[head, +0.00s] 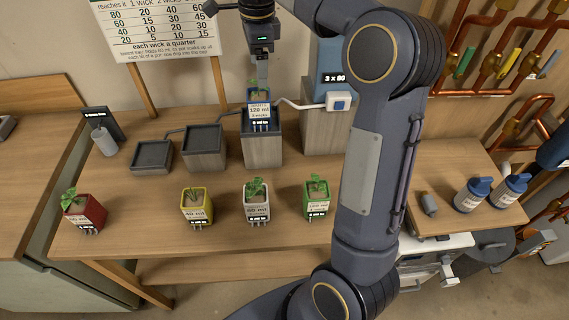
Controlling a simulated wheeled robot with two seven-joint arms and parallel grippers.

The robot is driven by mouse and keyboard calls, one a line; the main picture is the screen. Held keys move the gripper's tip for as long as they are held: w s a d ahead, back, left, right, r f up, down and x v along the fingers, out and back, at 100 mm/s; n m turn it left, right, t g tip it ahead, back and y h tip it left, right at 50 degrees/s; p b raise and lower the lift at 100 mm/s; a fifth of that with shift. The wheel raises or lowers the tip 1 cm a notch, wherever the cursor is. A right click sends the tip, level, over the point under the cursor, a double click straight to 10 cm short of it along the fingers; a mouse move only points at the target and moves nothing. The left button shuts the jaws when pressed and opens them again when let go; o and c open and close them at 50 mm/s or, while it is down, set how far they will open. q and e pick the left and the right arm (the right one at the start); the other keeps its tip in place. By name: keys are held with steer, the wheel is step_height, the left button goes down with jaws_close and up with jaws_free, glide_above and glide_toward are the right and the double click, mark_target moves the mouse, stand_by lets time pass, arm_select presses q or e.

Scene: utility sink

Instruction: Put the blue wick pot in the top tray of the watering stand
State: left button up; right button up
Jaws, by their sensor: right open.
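The blue wick pot (260,117), with a white 120 ml label and a small green plant, is upright in the top tray (277,128), on the tallest block of the watering stand. Its wicks show at its lower front. My right gripper (261,84) points down just over the pot, open; its fingertips are small and partly merge with the plant and rim, so I cannot tell if they touch. The middle tray (204,138) and low tray (153,154) to the left are empty. My left gripper is out of view.
Red (84,213), yellow (196,207), white (257,202) and green (316,196) pots stand along the table front. A tall box with a blue tank (325,70) stands right of the top tray. Blue-capped bottles (472,195) stand at right. My right arm hides the table's right part.

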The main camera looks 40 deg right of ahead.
steer(key=s+a+f+n+t+y, duration=0.1)
steer(key=s+a+n+t, duration=0.15)
steer(key=s+n, duration=0.45)
steer(key=s+a+f+n+t+y, duration=0.1)
steer(key=s+a+n, duration=0.3)
steer(key=s, duration=0.6)
steer(key=s+a+f+n+t+y, duration=0.1)
steer(key=s+a+f+n, duration=0.3)
steer(key=s+f+n, duration=0.5)
steer(key=shift+s+a+n+t+y, duration=0.3)
steer(key=shift+s+a+n+t, duration=0.1)
steer(key=shift+s, duration=0.3)
